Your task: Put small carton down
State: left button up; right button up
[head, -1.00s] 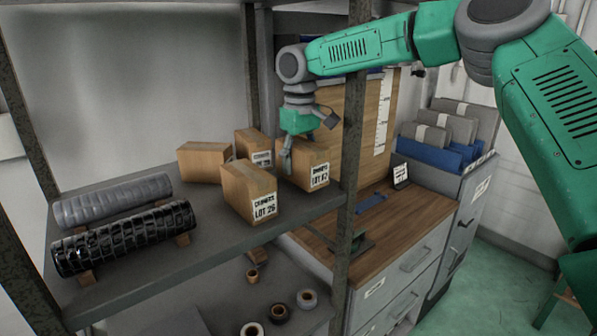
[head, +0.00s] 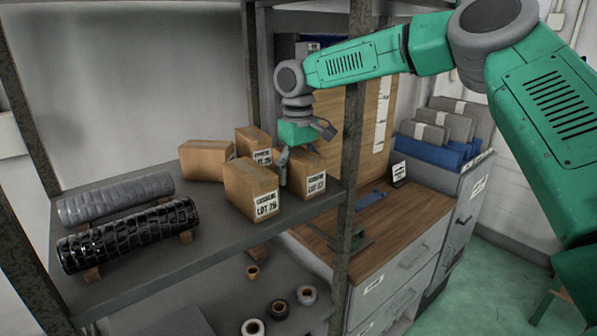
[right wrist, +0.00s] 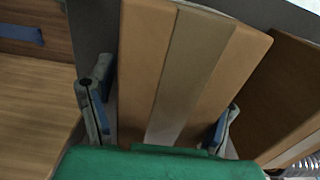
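The small carton (head: 304,173), brown with a white lot label, is at the right end of the upper shelf, beside the post. My right gripper (head: 296,158) reaches down over it from above, one finger along its left side. In the right wrist view the carton (right wrist: 168,75), with a paler tape strip, lies between the two fingers of the gripper (right wrist: 158,118), which appears shut on it. The carton looks upright at shelf level; its underside contact is hidden. My left gripper is not in view.
A larger carton (head: 250,190) stands close on the left, with two more cartons (head: 205,160) (head: 253,142) behind. Wrapped rolls, grey (head: 115,198) and black (head: 130,235), lie at the shelf's left. The shelf post (head: 348,180) is close on the right. Front shelf space is clear.

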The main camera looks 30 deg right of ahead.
aim_at(297, 152)
jog(key=shift+a+r, duration=0.2)
jog(key=shift+a, duration=0.5)
jog(key=r, duration=0.4)
jog(key=d+r+b, duration=0.1)
jog(key=r, duration=0.1)
jog(key=shift+d+r, duration=0.1)
jog(key=shift+r, duration=0.15)
jog(key=shift+a+r, duration=0.25)
jog(key=shift+r, duration=0.25)
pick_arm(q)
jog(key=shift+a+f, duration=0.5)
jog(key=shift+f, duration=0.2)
pick_arm(e)
jog(key=shift+a, duration=0.25)
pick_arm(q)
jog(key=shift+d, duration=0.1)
pick_arm(e)
jog(key=shift+d, duration=0.15)
